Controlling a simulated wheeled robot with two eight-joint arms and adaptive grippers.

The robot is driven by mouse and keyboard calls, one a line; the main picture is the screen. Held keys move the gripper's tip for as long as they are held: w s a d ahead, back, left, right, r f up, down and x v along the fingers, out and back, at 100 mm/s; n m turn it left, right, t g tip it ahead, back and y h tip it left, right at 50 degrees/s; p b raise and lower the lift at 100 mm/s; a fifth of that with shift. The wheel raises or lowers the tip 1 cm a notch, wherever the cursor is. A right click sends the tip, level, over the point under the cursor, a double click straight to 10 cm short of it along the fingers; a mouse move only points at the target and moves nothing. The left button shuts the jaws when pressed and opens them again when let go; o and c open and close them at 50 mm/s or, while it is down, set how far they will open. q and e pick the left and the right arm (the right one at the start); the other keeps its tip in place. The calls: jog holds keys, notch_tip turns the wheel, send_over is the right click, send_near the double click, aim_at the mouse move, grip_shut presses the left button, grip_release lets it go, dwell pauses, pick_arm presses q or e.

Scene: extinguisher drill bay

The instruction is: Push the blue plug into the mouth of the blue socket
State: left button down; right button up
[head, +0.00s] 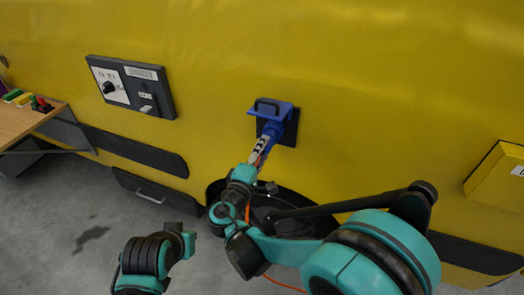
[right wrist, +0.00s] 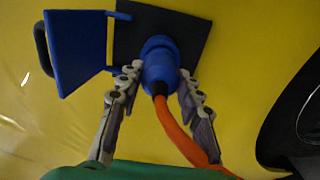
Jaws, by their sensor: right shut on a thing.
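The blue socket (head: 271,109) sits on a dark square plate on the yellow wall, its hinged blue lid swung open. The lid (right wrist: 80,52) shows at the left in the right wrist view. The blue plug (right wrist: 158,78), with an orange cable, is at the socket mouth, in line with it. How deep it sits cannot be told. My right gripper (head: 263,146) is shut on the plug; in the right wrist view its fingers (right wrist: 160,74) lie on either side of it. Part of my left arm shows at the lower left in the head view; its jaws cannot be made out.
A grey panel (head: 132,87) with a black knob is on the wall to the left. A wooden table (head: 28,118) with small coloured items stands at the far left. A yellow box (head: 497,177) juts out at the right. A dark round tub (head: 305,217) is below the socket.

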jog(key=shift+x, duration=0.8)
jog(key=o, duration=1.3)
jog(key=shift+o, duration=0.2)
